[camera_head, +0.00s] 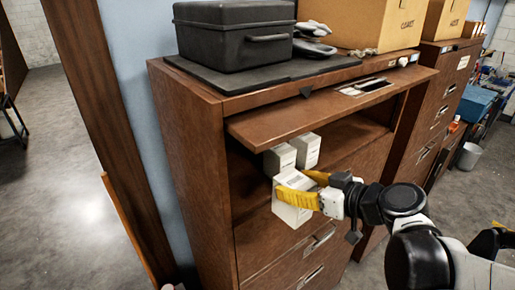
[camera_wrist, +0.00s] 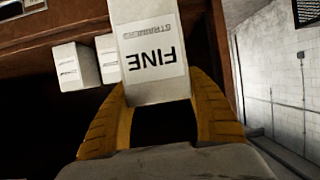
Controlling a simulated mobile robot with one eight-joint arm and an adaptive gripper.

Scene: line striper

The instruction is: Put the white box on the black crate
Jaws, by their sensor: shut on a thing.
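A white box (camera_head: 292,214) with a label reading "FINE" and "STRAINERS" is between the yellow fingers of my gripper (camera_head: 292,183). My gripper is shut on it in front of the open cabinet compartment. In the wrist view the white box (camera_wrist: 150,22) stands out between the two fingertips (camera_wrist: 158,86), and its label appears upside down. The black crate (camera_head: 232,38), a lidded case with a front handle, sits on top of the brown cabinet at the upper left, above and left of my gripper. The crate does not clearly show in the wrist view.
Two more white boxes (camera_head: 279,158) (camera_head: 307,150) stand in the compartment behind the held box. The cabinet's raised brown flap (camera_head: 300,110) juts out above them. Grey items (camera_head: 313,48) and a cardboard box (camera_head: 360,22) stand right of the crate. Open floor lies left.

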